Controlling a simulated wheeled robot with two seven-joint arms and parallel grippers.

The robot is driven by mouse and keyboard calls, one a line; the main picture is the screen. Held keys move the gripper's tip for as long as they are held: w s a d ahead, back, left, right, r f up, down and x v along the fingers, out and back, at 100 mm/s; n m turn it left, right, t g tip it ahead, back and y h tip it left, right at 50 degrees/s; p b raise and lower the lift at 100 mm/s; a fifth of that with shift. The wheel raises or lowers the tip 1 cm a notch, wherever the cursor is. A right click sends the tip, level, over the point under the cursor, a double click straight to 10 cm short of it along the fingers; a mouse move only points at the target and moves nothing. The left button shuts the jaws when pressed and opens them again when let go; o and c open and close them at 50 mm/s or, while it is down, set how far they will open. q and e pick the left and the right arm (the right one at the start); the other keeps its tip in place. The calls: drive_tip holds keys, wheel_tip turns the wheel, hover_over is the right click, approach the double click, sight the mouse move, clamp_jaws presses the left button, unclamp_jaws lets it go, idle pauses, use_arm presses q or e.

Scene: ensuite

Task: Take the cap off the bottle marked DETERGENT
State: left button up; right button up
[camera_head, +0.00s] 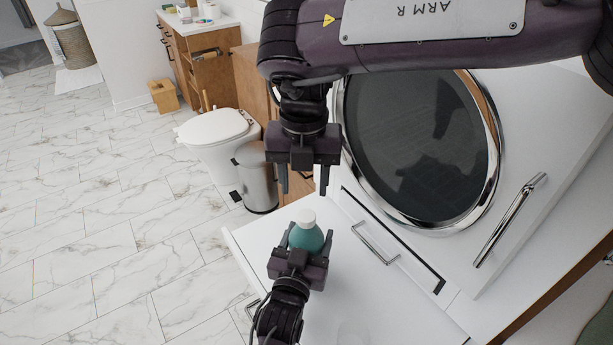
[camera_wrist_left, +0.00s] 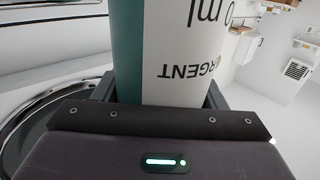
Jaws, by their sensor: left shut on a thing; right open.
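The detergent bottle (camera_head: 306,236) is teal with a white cap (camera_head: 306,217) on top. It stands upright over the white surface in the head view. My left gripper (camera_head: 304,250) is shut on the bottle's body from the near side. In the left wrist view the bottle (camera_wrist_left: 172,55) fills the space between the fingers, and its white label shows "RGENT" upside down. My right gripper (camera_head: 304,188) points down above the cap, open and empty, with a gap between its fingertips and the cap.
A white machine with a round dark door (camera_head: 420,150) stands right of the bottle. A white pull-out surface (camera_head: 375,300) with a metal handle (camera_head: 375,245) lies beside and below it. A bin (camera_head: 256,180) and a toilet (camera_head: 215,128) stand behind left. The marble floor at left is clear.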

sight(307, 215)
drive_tip(key=m, duration=0.5)
drive_tip(key=shift+d+r, duration=0.2)
drive_tip(key=shift+r, duration=0.05)
drive_tip(key=shift+s+f+m, duration=0.1)
drive_tip(key=shift+m, duration=0.4)
wheel_tip(307, 215, down, 8)
drive_tip(key=shift+r, duration=0.15)
drive_tip(key=c, duration=1)
drive_tip(key=shift+c, duration=0.2)
